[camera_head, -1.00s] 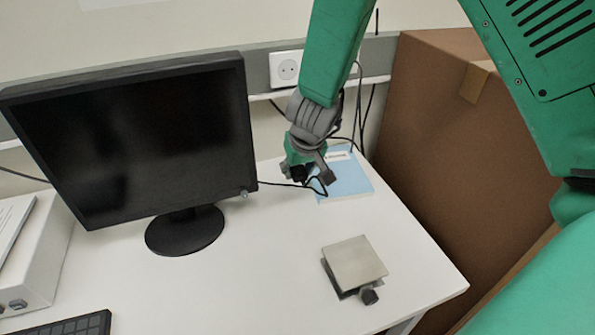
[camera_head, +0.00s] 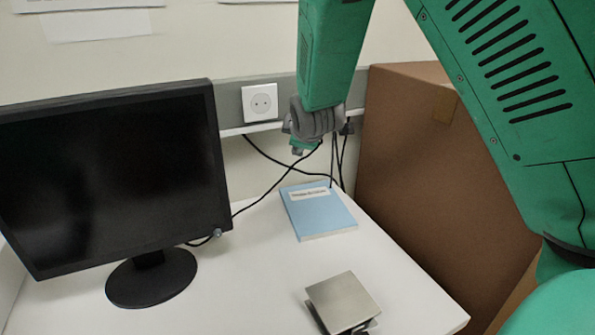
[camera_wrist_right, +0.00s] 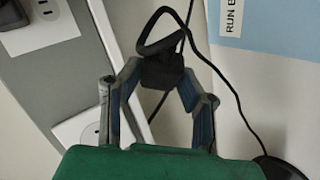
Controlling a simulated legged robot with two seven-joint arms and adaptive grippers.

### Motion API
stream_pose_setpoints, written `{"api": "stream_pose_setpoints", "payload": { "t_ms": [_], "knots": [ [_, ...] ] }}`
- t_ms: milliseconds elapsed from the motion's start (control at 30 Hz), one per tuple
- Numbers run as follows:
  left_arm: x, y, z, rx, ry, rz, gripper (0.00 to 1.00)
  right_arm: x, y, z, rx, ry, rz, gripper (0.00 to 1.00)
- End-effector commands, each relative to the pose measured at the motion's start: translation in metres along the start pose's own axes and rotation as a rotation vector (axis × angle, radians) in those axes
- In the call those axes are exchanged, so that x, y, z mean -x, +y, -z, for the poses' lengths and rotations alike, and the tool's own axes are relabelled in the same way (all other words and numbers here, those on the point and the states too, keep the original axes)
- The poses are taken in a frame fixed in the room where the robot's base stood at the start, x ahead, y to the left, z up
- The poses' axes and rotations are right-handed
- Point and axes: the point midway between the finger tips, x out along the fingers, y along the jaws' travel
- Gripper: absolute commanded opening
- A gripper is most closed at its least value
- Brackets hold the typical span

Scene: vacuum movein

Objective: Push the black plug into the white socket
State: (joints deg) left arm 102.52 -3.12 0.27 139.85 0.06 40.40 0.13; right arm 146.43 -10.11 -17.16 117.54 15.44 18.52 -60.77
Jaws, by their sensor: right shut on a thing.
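The white socket (camera_head: 262,103) is on the grey wall strip behind the desk, right of the monitor. A white socket plate (camera_wrist_right: 82,130) also shows in the right wrist view, partly hidden by my gripper. My right gripper (camera_head: 303,145) is raised near the wall strip, to the right of the socket and apart from it. In the right wrist view my right gripper (camera_wrist_right: 155,88) is shut on the black plug (camera_wrist_right: 162,72), whose cable loops above it. In the head view the plug is mostly hidden by the gripper. My left gripper is not in view.
The monitor (camera_head: 110,180) stands at left, and the plug's cable (camera_head: 262,194) runs toward it. A blue book (camera_head: 318,212) and a metal block (camera_head: 342,300) lie on the desk (camera_head: 240,270). A large cardboard box (camera_head: 430,190) stands right. The wrist view shows another plate (camera_wrist_right: 40,35) with something black on it.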

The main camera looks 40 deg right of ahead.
Motion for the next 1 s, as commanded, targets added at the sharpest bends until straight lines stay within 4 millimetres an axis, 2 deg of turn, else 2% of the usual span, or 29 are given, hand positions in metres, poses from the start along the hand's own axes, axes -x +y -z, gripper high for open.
{"api": "stream_pose_setpoints", "payload": {
  "t_ms": [200, 400, 700, 1000],
  "knots": [
    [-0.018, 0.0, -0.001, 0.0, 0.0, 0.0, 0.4, 0.01, 0.016, 0.016, 0.205, 0.189, -0.172, 0.06],
    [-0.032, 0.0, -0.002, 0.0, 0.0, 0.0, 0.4, 0.026, 0.024, 0.034, 0.343, 0.376, -0.313, 0.06],
    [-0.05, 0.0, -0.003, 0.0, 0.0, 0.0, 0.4, 0.058, 0.019, 0.057, 0.465, 0.642, -0.467, 0.06],
    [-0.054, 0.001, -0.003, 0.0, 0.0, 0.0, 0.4, 0.073, 0.016, 0.065, 0.498, 0.741, -0.513, 0.06]
  ]
}}
